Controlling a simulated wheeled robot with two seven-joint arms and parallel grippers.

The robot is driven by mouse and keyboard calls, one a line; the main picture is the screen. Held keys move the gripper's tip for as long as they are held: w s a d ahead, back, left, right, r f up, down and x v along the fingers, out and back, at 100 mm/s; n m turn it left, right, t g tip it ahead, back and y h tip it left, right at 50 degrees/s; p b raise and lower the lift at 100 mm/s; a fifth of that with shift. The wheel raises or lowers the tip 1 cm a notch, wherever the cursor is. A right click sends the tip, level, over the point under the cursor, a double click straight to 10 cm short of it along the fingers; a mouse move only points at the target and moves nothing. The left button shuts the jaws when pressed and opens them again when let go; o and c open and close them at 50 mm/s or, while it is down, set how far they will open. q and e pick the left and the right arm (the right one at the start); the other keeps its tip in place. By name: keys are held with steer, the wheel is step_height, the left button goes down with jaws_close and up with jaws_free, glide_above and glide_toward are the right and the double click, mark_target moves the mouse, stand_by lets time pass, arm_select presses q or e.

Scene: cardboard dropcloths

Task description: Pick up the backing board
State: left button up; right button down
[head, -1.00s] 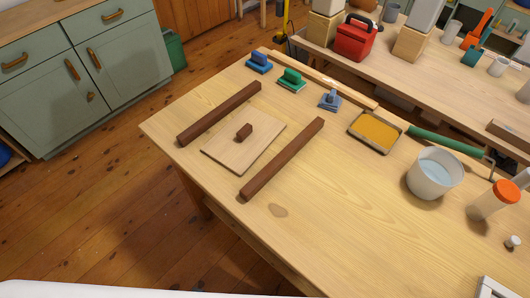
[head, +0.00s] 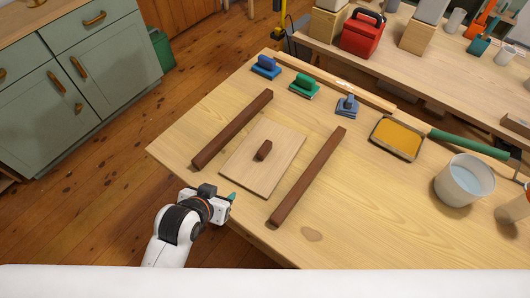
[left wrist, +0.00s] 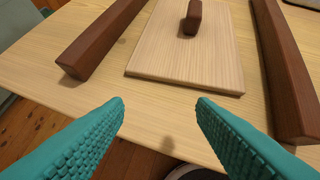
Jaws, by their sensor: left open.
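The backing board (head: 265,173) is a flat, light wooden board with a dark brown block handle (head: 263,150) standing on its middle. It lies on the table between two dark brown bars. In the left wrist view the board (left wrist: 185,58) lies ahead of the fingers, with its handle (left wrist: 192,17) near the top edge. My left gripper (head: 232,197) is near the table's front edge, short of the board and apart from it. In the left wrist view its two teal fingers (left wrist: 160,108) are spread with nothing between them. My right gripper is out of view.
One dark bar (head: 233,128) lies left of the board and another (head: 309,175) right of it. Blue (head: 266,67), green (head: 305,87) and small blue (head: 347,106) tools sit behind. A yellow tray (head: 397,138) and white bucket (head: 464,180) stand to the right. The table's front middle is clear.

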mark_target(263, 149)
arm_select(q)
steer(key=w+d+t, duration=0.1)
steer(key=w+d, duration=0.1)
steer(key=w+d+r+m+t+h, duration=0.1)
steer(key=w+d, duration=0.1)
steer(key=d, duration=0.1)
steer(key=w+d+r+t+h, duration=0.1)
steer(key=w+d, duration=0.1)
steer(key=w, duration=0.1)
steer(key=shift+d+r, duration=0.2)
steer(key=shift+r, duration=0.05)
steer(key=x, duration=0.5)
steer(key=shift+w+d+p, duration=0.1)
steer(key=shift+w+p, duration=0.15)
steer(key=shift+p, duration=0.05)
steer(key=shift+p+x, duration=0.35)
steer(key=shift+x, duration=2.65)
jaws_close()
